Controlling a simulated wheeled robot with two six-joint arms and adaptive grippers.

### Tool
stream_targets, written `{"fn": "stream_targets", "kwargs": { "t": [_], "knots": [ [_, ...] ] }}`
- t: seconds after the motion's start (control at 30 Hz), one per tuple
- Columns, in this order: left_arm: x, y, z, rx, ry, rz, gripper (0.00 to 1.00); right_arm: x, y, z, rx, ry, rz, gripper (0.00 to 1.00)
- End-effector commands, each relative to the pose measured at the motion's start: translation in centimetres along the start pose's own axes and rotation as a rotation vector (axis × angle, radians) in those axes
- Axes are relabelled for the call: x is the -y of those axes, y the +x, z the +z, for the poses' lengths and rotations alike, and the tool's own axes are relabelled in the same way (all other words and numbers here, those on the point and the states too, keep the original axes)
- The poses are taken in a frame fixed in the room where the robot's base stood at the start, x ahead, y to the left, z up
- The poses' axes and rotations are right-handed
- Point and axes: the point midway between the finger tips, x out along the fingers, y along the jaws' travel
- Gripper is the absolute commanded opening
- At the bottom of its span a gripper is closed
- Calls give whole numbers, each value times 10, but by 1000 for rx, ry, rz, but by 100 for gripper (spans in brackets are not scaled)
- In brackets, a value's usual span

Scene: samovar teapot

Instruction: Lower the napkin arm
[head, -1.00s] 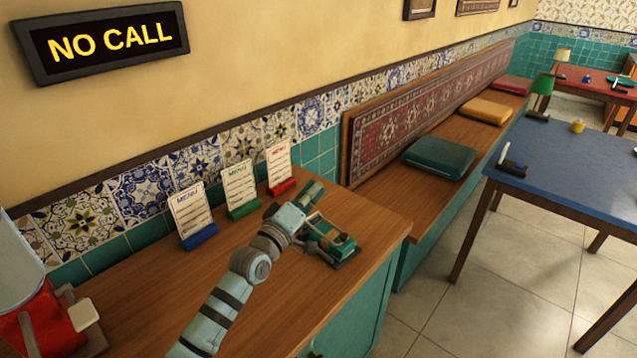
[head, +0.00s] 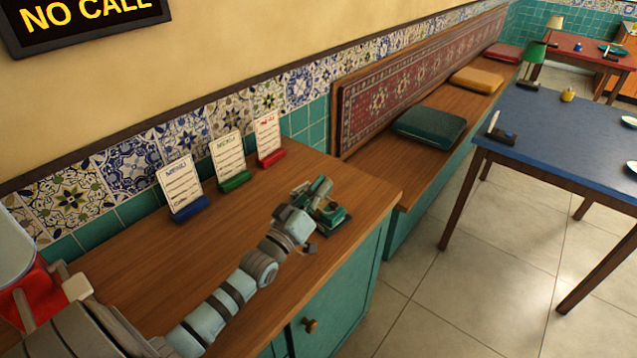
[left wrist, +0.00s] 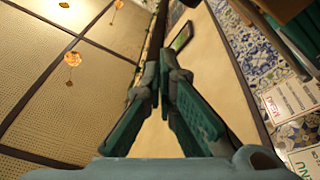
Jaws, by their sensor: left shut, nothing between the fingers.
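The holder does not show there; that view points up toward the ceiling. My right gripper is not in view.
Three menu cards in blue (head: 187,209), green (head: 234,181) and red (head: 271,157) stands line the counter's wall side. A red and white object (head: 40,290) stands at the left.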

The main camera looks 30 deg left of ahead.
Motion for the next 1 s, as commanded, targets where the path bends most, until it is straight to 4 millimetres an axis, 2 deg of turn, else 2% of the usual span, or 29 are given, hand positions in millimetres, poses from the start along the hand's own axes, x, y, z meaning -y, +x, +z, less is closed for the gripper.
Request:
{"fn": "stream_targets", "kwargs": {
  "t": [0.23, 0.77, 0.87, 1.0],
  "knots": [
    [-1, -3, 10, 1, -1, 0, 0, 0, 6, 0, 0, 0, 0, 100],
    [-1, -3, 10, 0, -1, 0, 0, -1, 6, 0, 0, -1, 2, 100],
    [-4, -2, 7, 0, -1, 0, 0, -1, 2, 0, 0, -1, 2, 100],
    [-14, 4, -12, 0, -1, 0, 0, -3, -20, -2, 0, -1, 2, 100]
  ]
}}
